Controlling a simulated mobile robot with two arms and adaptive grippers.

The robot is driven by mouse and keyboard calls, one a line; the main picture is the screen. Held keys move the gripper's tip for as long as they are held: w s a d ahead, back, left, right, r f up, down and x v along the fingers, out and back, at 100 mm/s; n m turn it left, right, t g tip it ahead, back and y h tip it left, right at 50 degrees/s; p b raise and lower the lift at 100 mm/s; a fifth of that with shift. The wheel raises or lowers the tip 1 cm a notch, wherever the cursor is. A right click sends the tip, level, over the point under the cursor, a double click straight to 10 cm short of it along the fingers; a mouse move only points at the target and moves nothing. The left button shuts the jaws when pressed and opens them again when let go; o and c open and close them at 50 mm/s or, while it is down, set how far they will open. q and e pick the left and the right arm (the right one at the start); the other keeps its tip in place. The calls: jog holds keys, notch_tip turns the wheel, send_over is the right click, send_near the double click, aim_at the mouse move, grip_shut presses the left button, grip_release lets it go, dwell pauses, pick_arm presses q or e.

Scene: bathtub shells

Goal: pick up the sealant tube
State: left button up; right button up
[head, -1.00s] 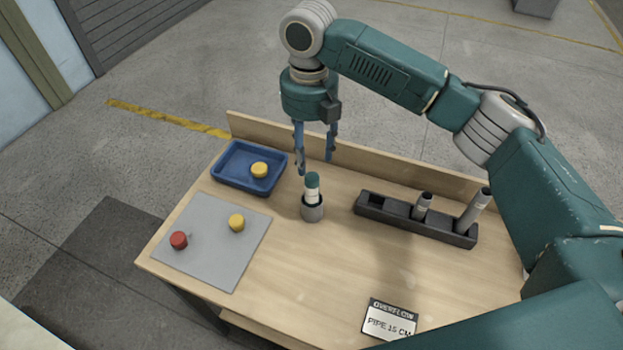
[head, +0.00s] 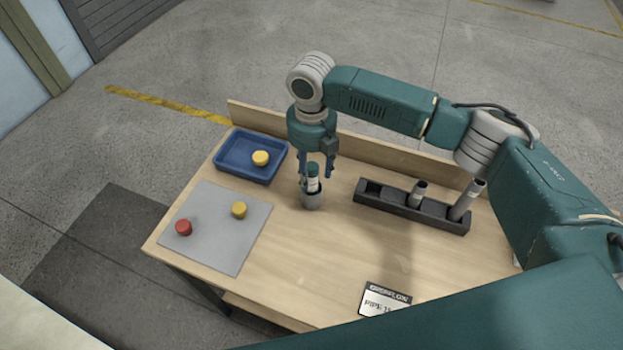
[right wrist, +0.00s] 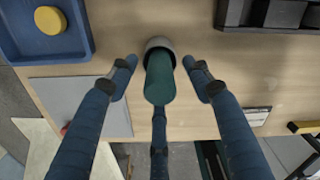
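The sealant tube (head: 313,184), white with a dark green cap, stands upright in a small grey cup (head: 312,200) on the table. In the right wrist view its green end (right wrist: 160,78) points at the camera, with the cup rim (right wrist: 160,45) behind it. My right gripper (head: 315,178) is open, pointing down, with its fingers around the top of the tube. In the right wrist view the fingers (right wrist: 165,80) are spread, with a visible gap on both sides of the tube. My left gripper is not in view.
A blue tray (head: 232,172) with a yellow cap (head: 261,158) is at the back left. A grey mat (head: 212,245) holds a red cap (head: 183,227) and a yellow cap (head: 239,210). A dark rack (head: 390,209) with grey pipes stands to the right. A sign (head: 384,299) is in front.

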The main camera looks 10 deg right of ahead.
jog(key=c, duration=1.2)
jog(key=shift+o, duration=0.2)
jog(key=shift+r, duration=0.15)
